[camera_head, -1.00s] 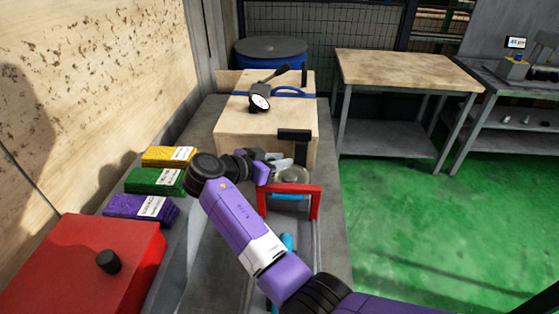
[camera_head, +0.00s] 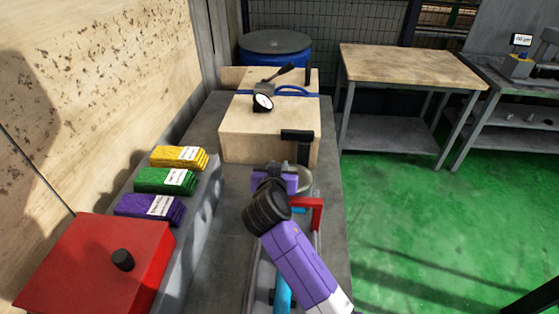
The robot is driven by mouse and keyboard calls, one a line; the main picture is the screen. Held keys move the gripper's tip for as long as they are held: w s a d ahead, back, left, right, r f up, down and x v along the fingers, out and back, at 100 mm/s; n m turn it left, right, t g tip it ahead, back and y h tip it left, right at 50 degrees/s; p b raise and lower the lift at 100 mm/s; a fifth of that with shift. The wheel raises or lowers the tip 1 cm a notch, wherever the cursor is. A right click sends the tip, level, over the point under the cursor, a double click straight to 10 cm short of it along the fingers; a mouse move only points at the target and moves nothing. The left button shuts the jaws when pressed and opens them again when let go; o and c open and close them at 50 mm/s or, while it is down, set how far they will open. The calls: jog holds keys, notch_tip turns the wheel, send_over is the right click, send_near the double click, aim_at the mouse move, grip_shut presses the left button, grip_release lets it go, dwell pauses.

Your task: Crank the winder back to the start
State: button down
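A rounded silver metal part (camera_head: 301,180) sits just in front of the wooden box, mostly hidden behind my arm; it may belong to the winder, but I cannot tell. A black T-shaped piece (camera_head: 297,136) stands against the box's front face. A red frame (camera_head: 317,215) is just right of my wrist. My gripper (camera_head: 275,172) is at the silver part's left side, largely covered by my own black and purple wrist. Its fingertips are hidden, so I cannot see whether it touches or holds anything. The crank handle is not clearly visible.
Yellow (camera_head: 180,157), green (camera_head: 166,180) and purple (camera_head: 150,207) stacks and a red box (camera_head: 92,262) with a black knob line the left. A wooden-topped table (camera_head: 410,66) stands right, beyond open green floor.

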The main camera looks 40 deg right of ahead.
jog(key=shift+s+a+r+n+t+y+p, duration=0.1)
jog(key=shift+s+a+n+t+y+p, duration=0.1)
jog(key=shift+n+t+y+p, duration=0.45)
jog(key=shift+s+a+n+t+y+p, duration=0.1)
jog(key=shift+s+n+t+y+p, duration=0.1)
jog(key=shift+n+t+y+p, duration=0.5)
jog(key=shift+n, duration=0.25)
jog(key=c, duration=1.2)
grip_release()
jog(key=shift+c, duration=0.2)
jog(key=b+v, duration=0.1)
jog(key=v, duration=0.6)
jog(key=shift+s+r, duration=0.2)
jog(key=shift+s, duration=0.1)
jog(key=shift+w+a, duration=0.1)
